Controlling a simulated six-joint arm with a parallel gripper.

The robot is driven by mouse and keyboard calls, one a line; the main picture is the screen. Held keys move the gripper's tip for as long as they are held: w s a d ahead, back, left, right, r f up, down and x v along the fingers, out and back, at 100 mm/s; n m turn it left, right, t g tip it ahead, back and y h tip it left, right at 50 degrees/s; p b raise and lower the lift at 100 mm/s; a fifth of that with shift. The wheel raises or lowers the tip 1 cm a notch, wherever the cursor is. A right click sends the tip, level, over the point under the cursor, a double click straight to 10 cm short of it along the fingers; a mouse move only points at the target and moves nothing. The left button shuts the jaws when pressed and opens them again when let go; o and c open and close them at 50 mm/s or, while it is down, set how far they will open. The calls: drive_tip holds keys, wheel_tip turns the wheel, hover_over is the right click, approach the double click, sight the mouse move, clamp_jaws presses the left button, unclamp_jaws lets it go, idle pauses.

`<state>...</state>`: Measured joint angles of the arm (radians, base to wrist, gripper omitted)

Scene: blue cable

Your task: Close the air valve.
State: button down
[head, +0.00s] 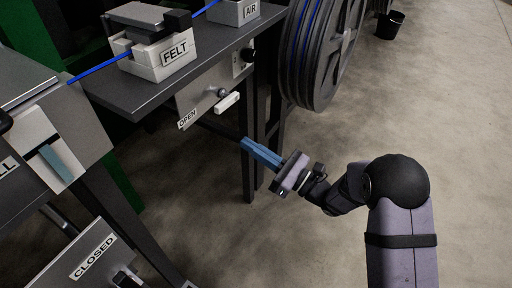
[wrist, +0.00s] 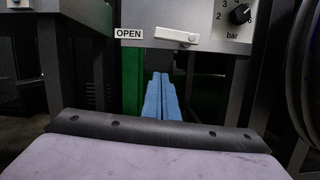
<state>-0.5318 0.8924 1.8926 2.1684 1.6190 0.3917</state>
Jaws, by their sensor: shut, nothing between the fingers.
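The air valve's panel (head: 205,90) hangs under the edge of the dark table. It carries a white lever handle (head: 227,102) and an OPEN label (head: 187,118). In the wrist view the handle (wrist: 176,37) lies nearly level, just right of the OPEN label (wrist: 129,33), with its left end towards that label. My gripper (head: 246,145) has blue fingers, shut and empty. In the head view it is below the handle and apart from it. In the wrist view the fingertips (wrist: 161,76) appear below the handle's left end.
A black bar dial (wrist: 240,14) sits right of the handle. A large cable reel (head: 318,50) stands to the right, and a table leg (head: 248,170) is beside my fingers. A CLOSED label (head: 93,257) is lower left.

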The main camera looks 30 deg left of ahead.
sight(223, 101)
drive_tip(key=a+r, duration=0.5)
drive_tip(key=a, duration=0.1)
drive_tip(key=shift+w+a+r, duration=0.25)
drive_tip(key=shift+a+r, duration=0.1)
